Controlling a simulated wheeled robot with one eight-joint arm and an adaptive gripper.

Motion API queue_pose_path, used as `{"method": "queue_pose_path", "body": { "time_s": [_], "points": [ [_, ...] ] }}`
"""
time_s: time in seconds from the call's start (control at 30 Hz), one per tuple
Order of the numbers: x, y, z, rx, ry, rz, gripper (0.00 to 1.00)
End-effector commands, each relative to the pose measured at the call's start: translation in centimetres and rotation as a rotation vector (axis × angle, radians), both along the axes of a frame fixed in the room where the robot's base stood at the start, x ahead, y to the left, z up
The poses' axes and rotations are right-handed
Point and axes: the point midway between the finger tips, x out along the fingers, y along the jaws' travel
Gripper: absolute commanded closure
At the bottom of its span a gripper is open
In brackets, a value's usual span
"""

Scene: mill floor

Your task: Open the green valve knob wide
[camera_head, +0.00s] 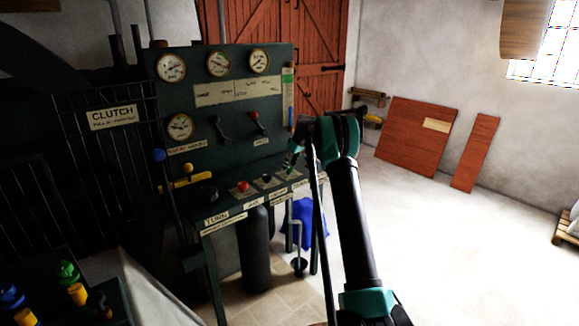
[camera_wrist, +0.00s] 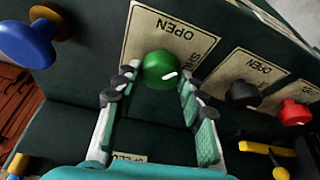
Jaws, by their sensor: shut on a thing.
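The green valve knob (camera_wrist: 158,66) is round, with a white mark on its lower right side in the wrist view. It sits on a cream label plate (camera_wrist: 140,35) reading OPEN, with a second word partly covered. My gripper (camera_wrist: 160,78) has its two fingers on either side of the knob, shut on it. In the head view my gripper (camera_head: 293,160) is at the right end of the console's sloping panel. The knob is hard to make out there, largely hidden by the gripper.
The dark green console (camera_head: 225,120) bears gauges and levers. A black knob (camera_wrist: 243,94) and a red knob (camera_wrist: 294,113) stand beside the green one. A blue knob (camera_wrist: 28,42) is on the other side. A yellow lever (camera_head: 192,180) sticks out. Open floor (camera_head: 450,250) lies right.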

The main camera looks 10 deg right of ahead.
Motion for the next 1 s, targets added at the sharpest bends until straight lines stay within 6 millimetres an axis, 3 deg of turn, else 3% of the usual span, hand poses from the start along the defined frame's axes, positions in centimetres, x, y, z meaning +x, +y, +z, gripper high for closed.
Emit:
{"method": "queue_pose_path", "body": {
  "time_s": [0.5,1.0],
  "points": [
    [0.29,-0.2,-0.02,0.0,0.0,0.447,0.89],
    [0.36,-0.25,-0.01,-0.001,-0.001,0.637,0.89]
  ]
}}
